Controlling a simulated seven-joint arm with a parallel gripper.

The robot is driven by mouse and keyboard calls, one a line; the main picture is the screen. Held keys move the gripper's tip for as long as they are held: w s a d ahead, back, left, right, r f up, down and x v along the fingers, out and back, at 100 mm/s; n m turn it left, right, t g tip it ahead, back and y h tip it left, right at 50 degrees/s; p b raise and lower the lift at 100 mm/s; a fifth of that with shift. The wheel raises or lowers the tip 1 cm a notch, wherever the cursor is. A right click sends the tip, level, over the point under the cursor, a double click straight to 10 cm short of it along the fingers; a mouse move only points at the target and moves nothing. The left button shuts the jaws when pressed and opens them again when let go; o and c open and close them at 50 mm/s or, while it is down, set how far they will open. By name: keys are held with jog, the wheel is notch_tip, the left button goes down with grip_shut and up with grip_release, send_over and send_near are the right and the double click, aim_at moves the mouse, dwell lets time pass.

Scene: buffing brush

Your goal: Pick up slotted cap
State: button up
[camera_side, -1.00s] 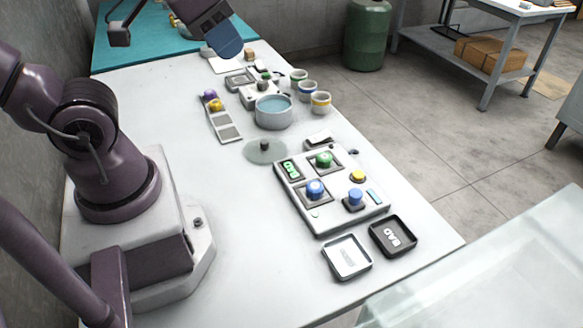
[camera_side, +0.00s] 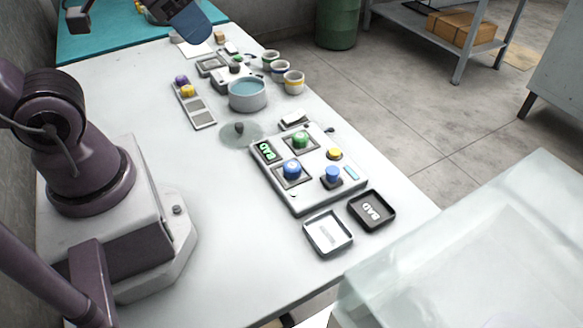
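No slot can be made out on any cap at this size, so I cannot tell which is the slotted cap. A blue cap with a pale mark on top (camera_side: 292,168) sits on a dark square mount on the grey panel (camera_side: 300,206). A green cap (camera_side: 301,140) sits on a similar mount behind it. A plain blue knob (camera_side: 332,174) and a yellow button (camera_side: 334,154) are at the panel's right. A purple piece (camera_side: 181,80) and a yellow piece (camera_side: 188,91) stand on a narrow strip holder.
A white tray (camera_side: 328,250) and a dark tray marked BAD (camera_side: 372,226) lie in front of the panel. A round basin (camera_side: 247,107) and several small cups (camera_side: 293,89) stand behind. The table's front left is clear.

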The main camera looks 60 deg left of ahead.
jog(key=o, duration=0.7)
jog(key=m+g, duration=0.6)
jog(key=m, duration=1.5)
send_over(292, 165)
jog(key=f, duration=2.7)
jog(key=shift+w+d, duration=0.2)
jog(key=shift+d, duration=0.1)
jog(key=shift+s+a+f, duration=0.1)
jog(key=shift+a+f, duration=0.05)
jog(key=shift+f, duration=1.2)
jog(key=shift+s+a+f, duration=0.1)
jog(key=shift+a+f, duration=0.05)
jog(key=shift+f, duration=1.15)
